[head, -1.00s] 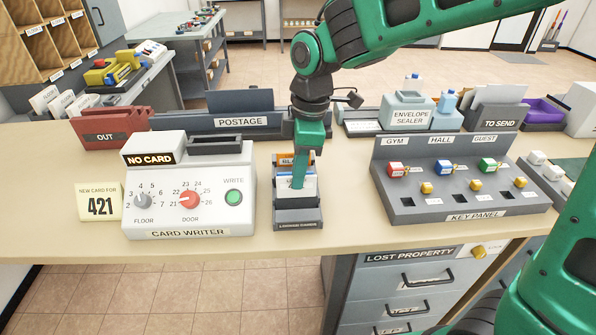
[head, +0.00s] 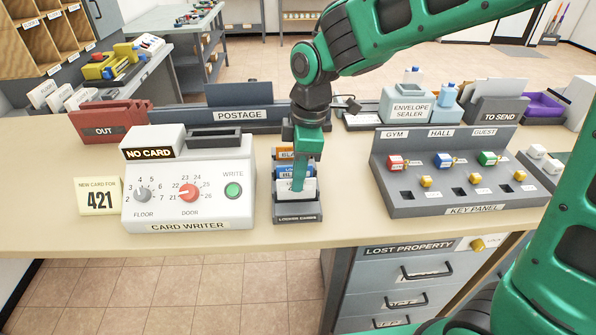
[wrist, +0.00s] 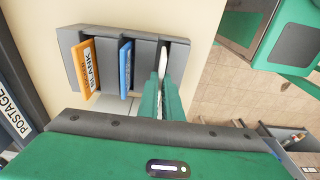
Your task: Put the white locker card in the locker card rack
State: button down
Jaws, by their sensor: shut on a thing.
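The white locker card (head: 309,187) is upright in the front part of the grey locker card rack (head: 297,218). My gripper (head: 298,184) points down over the rack, its fingers on either side of the card. In the wrist view my gripper (wrist: 162,108) is shut on the white card (wrist: 163,62), whose thin edge shows between the fingers at the rack's end slot. The rack (wrist: 144,48) also holds an orange card (wrist: 88,70) and a blue card (wrist: 126,68) in separate slots. The white card's lower edge is hidden, so its depth in the slot cannot be told.
The card writer (head: 188,185) stands close to the rack's left, and the key panel (head: 455,180) to its right. The postage holder (head: 240,118) is behind. Some bare counter (head: 348,205) lies between the rack and key panel.

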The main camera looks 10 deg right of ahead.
jog(key=shift+f, duration=0.1)
jog(key=shift+s+f, duration=0.15)
jog(key=shift+f, duration=0.9)
jog(key=c, duration=1.9)
grip_release()
jog(key=shift+d, duration=0.1)
jog(key=shift+o, duration=0.2)
jog(key=shift+s, duration=0.15)
jog(key=shift+w+r, duration=0.35)
jog(key=shift+w, duration=0.05)
jog(key=shift+s+r, duration=0.1)
jog(key=shift+r, duration=3.1)
